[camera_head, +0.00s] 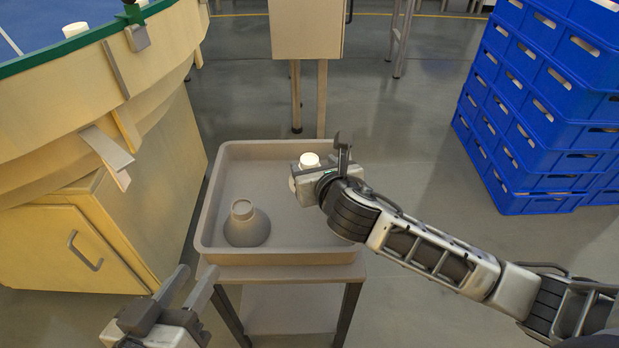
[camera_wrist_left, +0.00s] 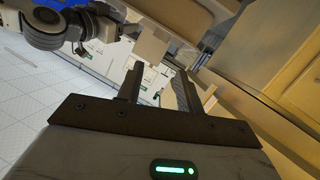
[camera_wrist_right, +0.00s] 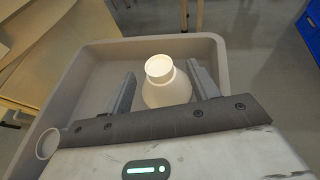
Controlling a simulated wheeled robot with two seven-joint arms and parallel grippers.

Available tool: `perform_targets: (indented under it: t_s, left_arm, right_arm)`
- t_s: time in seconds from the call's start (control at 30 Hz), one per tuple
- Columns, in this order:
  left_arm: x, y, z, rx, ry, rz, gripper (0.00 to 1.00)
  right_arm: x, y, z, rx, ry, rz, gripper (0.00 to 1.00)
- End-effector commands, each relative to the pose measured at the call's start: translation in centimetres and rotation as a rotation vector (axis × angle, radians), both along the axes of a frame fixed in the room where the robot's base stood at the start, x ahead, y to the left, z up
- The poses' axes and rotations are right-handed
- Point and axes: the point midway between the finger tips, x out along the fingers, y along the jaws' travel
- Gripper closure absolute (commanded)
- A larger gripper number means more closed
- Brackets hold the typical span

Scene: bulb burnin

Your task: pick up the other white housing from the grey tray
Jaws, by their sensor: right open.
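A white housing (camera_wrist_right: 167,92) with a round neck stands in the grey tray (camera_wrist_right: 205,48). In the right wrist view it sits between the two spread fingers of my right gripper (camera_wrist_right: 161,76), which is open; I cannot tell whether they touch it. In the head view only its bright top (camera_head: 309,159) shows past my right gripper. A second, duller grey-looking housing (camera_head: 246,228) stands in the tray's left part; its rim (camera_wrist_right: 48,143) shows at the right wrist view's left edge. My left gripper (camera_head: 190,280) is open and empty, outside the tray's front left corner.
The tray rests on a small stand. A wooden cabinet and round bench (camera_head: 95,110) with a green edge are on the left. Stacked blue crates (camera_head: 545,110) stand at the right. A wooden box on legs (camera_head: 306,30) is behind the tray.

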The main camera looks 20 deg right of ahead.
Motion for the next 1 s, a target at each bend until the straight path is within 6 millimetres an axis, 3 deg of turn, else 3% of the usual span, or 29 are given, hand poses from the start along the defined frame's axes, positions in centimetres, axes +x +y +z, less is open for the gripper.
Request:
perform_targets:
  t_s: [0.2,0.5,0.53,0.7,1.0]
  left_arm:
    - [0.3,-0.6,0.6,-0.113,-0.024,-0.004,0.64]
    - [0.3,-0.7,1.0,-0.133,-0.026,-0.006,0.64]
    - [0.3,-0.7,1.0,-0.133,-0.026,-0.006,0.64]
    - [0.3,-0.7,1.0,-0.132,-0.025,-0.006,0.64]
    - [0.3,-0.7,0.9,-0.131,-0.024,-0.006,0.64]
  right_arm:
    - [3.0,0.1,-1.6,0.001,-0.002,0.0,0.41]
    - [3.6,0.1,-1.6,0.002,0.0,0.001,0.41]
    - [3.6,0.1,-1.6,0.002,0.0,0.001,0.44]
    - [3.6,0.1,-1.6,0.001,0.0,0.001,0.89]
    - [3.5,0.1,-1.7,0.001,0.003,0.001,0.89]
